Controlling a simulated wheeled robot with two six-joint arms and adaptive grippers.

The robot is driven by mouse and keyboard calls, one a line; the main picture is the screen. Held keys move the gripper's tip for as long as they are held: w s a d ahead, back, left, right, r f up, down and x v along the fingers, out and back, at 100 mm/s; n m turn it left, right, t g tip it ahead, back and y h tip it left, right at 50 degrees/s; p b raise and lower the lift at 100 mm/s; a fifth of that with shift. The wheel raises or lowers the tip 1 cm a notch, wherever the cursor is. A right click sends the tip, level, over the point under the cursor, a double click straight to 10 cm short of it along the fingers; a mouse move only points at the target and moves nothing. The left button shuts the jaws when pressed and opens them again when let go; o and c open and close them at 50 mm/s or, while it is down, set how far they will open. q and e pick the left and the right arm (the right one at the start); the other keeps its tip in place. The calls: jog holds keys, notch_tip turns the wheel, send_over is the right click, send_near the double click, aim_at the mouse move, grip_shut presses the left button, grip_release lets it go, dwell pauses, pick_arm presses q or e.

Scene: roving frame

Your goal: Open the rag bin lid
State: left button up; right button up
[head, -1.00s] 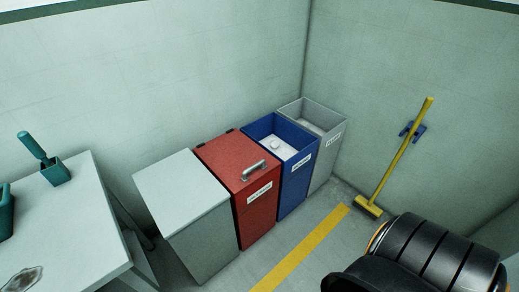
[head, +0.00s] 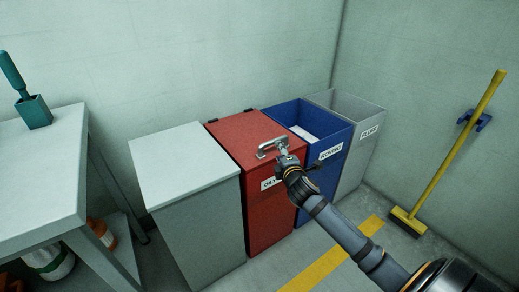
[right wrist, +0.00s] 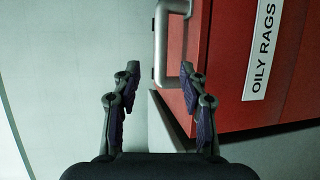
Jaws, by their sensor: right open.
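The red rag bin (head: 270,222) is labelled OILY RAGS, and its lid (head: 240,136) is shut. A silver bar handle (head: 267,150) stands on the lid near its front edge. My right gripper (head: 283,148) is at the right end of the handle, partly covering the handle and label. In the right wrist view, the handle (right wrist: 161,45) shows in the gap between the open fingers of my right gripper (right wrist: 160,72). Its lower end is close to the right finger. I cannot tell whether they touch. My left gripper is out of view.
A grey cabinet (head: 185,165) stands left of the red bin. Open blue (head: 340,140) and grey (head: 362,150) bins stand to its right. A yellow broom (head: 455,150) leans at the right wall. A table (head: 45,180) is at the left. Floor in front is clear.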

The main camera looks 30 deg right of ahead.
aim_at(273, 142)
jog(key=b+x, duration=0.2)
jog(key=x, duration=0.7)
jog(key=shift+w+f, duration=0.15)
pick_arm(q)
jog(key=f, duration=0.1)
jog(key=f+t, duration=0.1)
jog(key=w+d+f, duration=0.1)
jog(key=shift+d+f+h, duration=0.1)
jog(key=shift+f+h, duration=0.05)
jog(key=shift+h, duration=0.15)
pick_arm(e)
jog(key=shift+w+d, duration=0.15)
jog(key=shift+w, duration=0.2)
grip_shut()
